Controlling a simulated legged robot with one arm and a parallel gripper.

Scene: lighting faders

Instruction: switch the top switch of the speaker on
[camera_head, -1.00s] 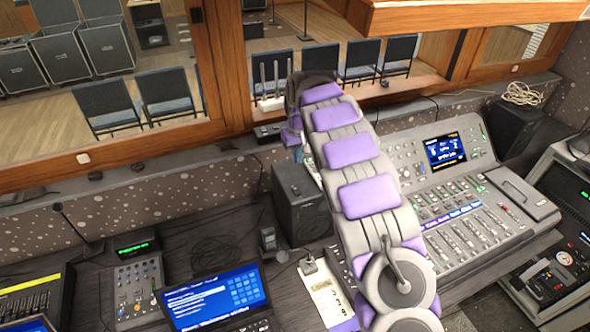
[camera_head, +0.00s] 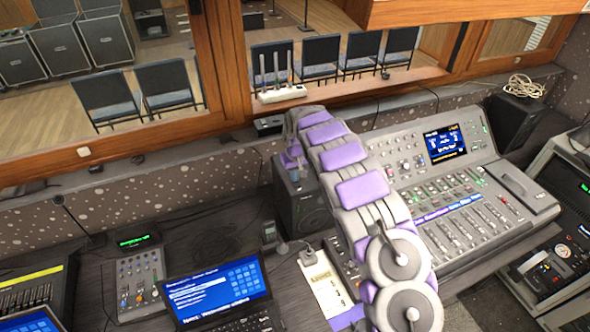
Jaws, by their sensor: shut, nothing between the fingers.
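A dark box-shaped speaker (camera_head: 296,212) stands on the desk left of the mixing console, partly covered by my arm. My gripper (camera_head: 294,174) is at the far end of my grey and purple arm, over the speaker's upper part. It points down, is shut and holds nothing. I cannot tell whether its tips touch the speaker. The speaker's switches cannot be made out; my gripper and arm cover part of that side. A second dark speaker (camera_head: 512,122) stands at the back right with a coiled cable on top.
The mixing console (camera_head: 455,190) is close on the right of my arm. A white power strip (camera_head: 282,94) sits on the window ledge behind.

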